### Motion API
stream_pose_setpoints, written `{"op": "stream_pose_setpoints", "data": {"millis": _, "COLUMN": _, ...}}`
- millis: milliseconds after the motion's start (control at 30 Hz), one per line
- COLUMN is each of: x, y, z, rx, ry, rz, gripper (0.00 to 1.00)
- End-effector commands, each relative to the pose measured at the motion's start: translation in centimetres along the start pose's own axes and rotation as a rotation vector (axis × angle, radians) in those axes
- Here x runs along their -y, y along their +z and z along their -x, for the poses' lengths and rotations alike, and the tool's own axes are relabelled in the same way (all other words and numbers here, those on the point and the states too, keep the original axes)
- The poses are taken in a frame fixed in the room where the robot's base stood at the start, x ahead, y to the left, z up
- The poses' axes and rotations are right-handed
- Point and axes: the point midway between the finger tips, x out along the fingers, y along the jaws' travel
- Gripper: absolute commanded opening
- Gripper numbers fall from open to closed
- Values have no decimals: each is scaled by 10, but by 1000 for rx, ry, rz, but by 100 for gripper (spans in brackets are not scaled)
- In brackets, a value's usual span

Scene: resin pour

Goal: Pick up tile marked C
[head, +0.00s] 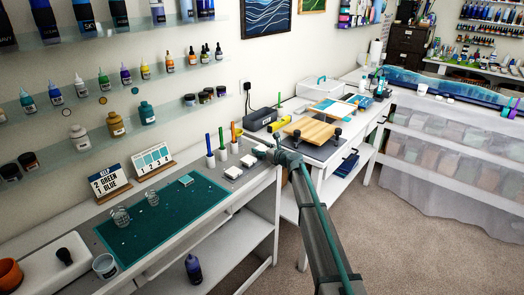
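Small pale tiles lie at the right end of the near bench: one tile (233,172) and another tile (248,160) beside it. My gripper (262,150) is at the end of my arm, near the bench's right end and just right of the two tiles. Its fingers are small and partly hidden, and I cannot see whether they are open or hold anything.
Two clear cups (121,217) stand on the mat. Upright coloured markers (221,142) stand behind the tiles. Two small signs (112,183) lean at the back. A dark box (260,119) and a wooden board (310,131) sit on the farther bench. The mat's right half is mostly clear.

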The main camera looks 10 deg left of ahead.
Motion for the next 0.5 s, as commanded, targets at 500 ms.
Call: {"op": "stream_pose_setpoints", "data": {"millis": 500, "x": 0, "y": 1, "z": 0, "rx": 0, "ry": 0, "rz": 0, "gripper": 22}}
